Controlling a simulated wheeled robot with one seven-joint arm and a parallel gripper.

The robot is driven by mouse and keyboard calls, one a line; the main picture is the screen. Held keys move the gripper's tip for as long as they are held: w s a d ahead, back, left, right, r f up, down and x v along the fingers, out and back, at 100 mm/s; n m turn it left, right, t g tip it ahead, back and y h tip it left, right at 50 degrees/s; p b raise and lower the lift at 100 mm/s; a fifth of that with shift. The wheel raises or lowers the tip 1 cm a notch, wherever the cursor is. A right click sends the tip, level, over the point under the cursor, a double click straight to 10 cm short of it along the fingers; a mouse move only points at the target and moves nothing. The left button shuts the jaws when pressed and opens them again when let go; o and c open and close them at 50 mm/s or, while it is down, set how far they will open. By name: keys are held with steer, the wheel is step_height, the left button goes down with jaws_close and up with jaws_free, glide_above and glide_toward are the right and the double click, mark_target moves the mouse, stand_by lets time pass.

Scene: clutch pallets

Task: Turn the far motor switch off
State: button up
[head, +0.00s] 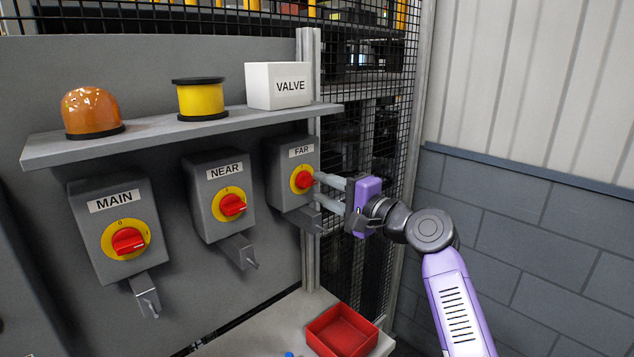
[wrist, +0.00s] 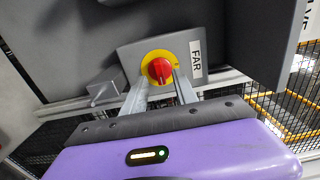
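The far switch (head: 303,180) is a red knob on a yellow disc, on a grey box labelled FAR. Its handle looks level, like the other two knobs. In the wrist view the knob (wrist: 159,70) is seen with its box turned sideways, the label to the right. My gripper (head: 317,185) reaches in from the right, its fingers pointing at the knob. In the wrist view my gripper (wrist: 159,83) is open, with a clear gap between the fingers and their tips at either side of the knob. I cannot tell whether they touch it.
The NEAR switch (head: 232,204) and MAIN switch (head: 129,241) are to the left. Brackets hang below the boxes. A shelf (head: 160,135) above holds an orange lamp (head: 90,112), a yellow cylinder (head: 200,99) and a white VALVE box (head: 278,86). A red tray (head: 342,330) sits below.

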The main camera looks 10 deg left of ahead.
mark_target(307, 181)
steer(key=shift+x, duration=1.3)
jaws_close()
